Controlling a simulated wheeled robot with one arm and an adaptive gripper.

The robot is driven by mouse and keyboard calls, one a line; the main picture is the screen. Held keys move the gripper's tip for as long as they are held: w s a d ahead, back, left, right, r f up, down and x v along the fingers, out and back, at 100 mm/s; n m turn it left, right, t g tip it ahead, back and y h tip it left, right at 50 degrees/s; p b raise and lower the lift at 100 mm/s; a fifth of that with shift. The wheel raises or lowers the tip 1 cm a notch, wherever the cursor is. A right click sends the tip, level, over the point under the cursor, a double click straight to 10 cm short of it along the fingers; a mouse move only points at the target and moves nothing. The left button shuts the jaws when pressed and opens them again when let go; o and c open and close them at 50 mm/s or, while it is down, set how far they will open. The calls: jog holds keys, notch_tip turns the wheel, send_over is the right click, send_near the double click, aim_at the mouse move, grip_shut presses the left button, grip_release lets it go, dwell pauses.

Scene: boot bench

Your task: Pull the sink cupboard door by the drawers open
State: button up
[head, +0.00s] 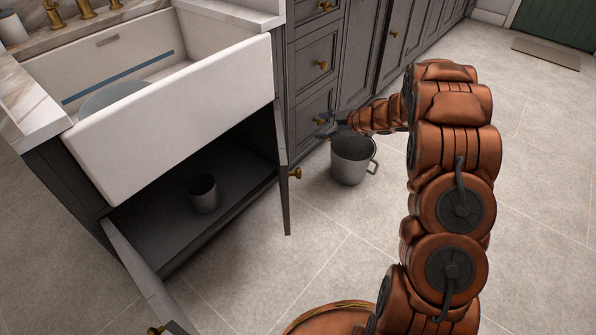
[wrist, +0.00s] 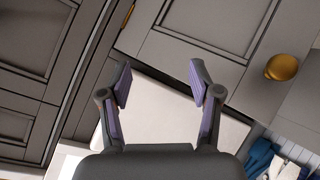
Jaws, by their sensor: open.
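The sink cupboard under the white sink (head: 180,115) has both doors standing open. The cupboard door by the drawers (head: 283,170) stands out from the front, seen nearly edge-on, with its brass knob (head: 295,173) facing right. The other door (head: 140,270) stands open at the lower left. My gripper (head: 325,126) is beside the drawer fronts, to the right of the door by the drawers, and looks apart from it. In the wrist view my gripper (wrist: 160,85) is open, with nothing between its purple-padded fingers. A grey panel with a brass knob (wrist: 282,67) is beyond it.
A grey cup (head: 203,193) stands inside the cupboard. A grey bucket (head: 348,160) stands on the floor below my gripper. Drawers (head: 318,65) with brass knobs stand right of the sink. The tiled floor (head: 270,270) in front is clear. Blue cloth-like items (wrist: 265,160) show in the wrist view.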

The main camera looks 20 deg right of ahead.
aim_at(298, 173)
jog(key=s+a+f+n+g+y, duration=0.2)
jog(key=s+f+g+y, duration=0.1)
jog(key=s, duration=0.3)
jog(key=s+a+f+n+g+y, duration=0.1)
jog(key=s+a+f+g+y, duration=0.2)
jog(key=s, duration=0.2)
jog(key=shift+f+b+x, duration=0.2)
jog(key=shift+b+x, duration=0.5)
jog(key=shift+x, duration=2.85)
jog(key=shift+d, duration=0.1)
jog(key=shift+w, duration=0.1)
grip_shut()
